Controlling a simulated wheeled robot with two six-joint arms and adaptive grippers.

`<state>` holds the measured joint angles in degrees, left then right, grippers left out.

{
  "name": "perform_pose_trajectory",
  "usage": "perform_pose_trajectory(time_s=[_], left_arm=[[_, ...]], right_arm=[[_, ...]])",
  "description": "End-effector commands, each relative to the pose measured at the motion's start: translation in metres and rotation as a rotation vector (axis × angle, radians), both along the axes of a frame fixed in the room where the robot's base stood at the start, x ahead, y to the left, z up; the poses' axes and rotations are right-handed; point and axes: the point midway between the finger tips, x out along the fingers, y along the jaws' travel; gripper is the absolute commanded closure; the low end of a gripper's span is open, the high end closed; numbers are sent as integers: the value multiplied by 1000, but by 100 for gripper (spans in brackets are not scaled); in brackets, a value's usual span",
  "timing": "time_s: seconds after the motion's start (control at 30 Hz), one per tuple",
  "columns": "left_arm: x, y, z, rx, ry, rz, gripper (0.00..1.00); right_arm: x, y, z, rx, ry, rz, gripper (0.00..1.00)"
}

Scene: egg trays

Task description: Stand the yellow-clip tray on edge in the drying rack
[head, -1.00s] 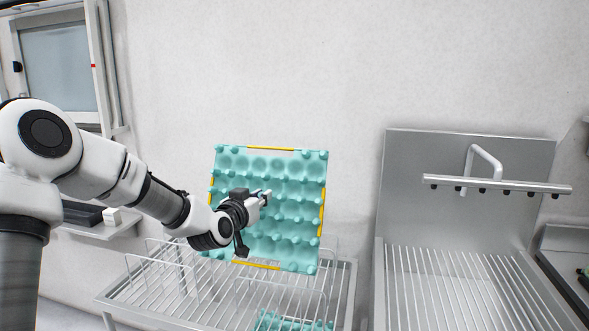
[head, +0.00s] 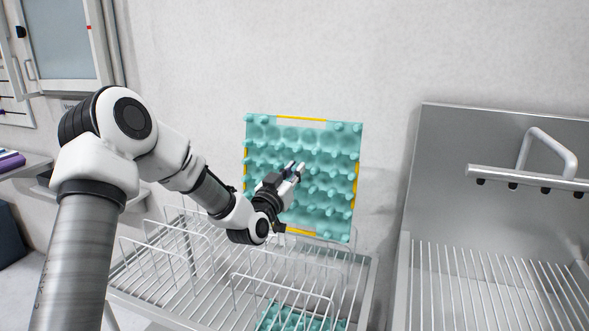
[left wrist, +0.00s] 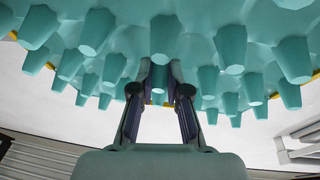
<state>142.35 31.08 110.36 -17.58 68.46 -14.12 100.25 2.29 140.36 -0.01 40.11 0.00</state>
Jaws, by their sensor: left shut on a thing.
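The yellow-clip tray (head: 312,150) is a teal egg tray with yellow clips on its edges. It is held upright, facing me, at the back of the drying rack (head: 143,281) in the head view. Its lower edge appears above the rack wires; I cannot tell whether it touches them. My left gripper (head: 296,172) is shut on the tray near its middle. The left wrist view shows the fingers (left wrist: 158,90) closed around one of the tray's knobs, with the tray (left wrist: 225,55) filling the top. My right gripper is not in view.
Another teal tray (head: 290,318) lies low at the rack's front, partly cut off. Wire loops (head: 285,290) stand up from the rack. A steel drainboard (head: 460,285) with a pegged bar (head: 530,179) is on the right. A wall is behind.

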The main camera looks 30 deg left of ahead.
Motion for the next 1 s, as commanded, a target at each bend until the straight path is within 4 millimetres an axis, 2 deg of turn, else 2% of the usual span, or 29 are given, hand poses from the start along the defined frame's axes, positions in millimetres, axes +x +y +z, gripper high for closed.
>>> perform_pose_trajectory(time_s=[0.53, 0.83, 1.0], left_arm=[[0, -1, 1, 1, -1, 0, 100], [3, -18, 0, 4, -1, 2, 100], [4, -20, 1, 1, -1, 4, 100]], right_arm=[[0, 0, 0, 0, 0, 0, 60], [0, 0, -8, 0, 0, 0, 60], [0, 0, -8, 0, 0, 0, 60]])
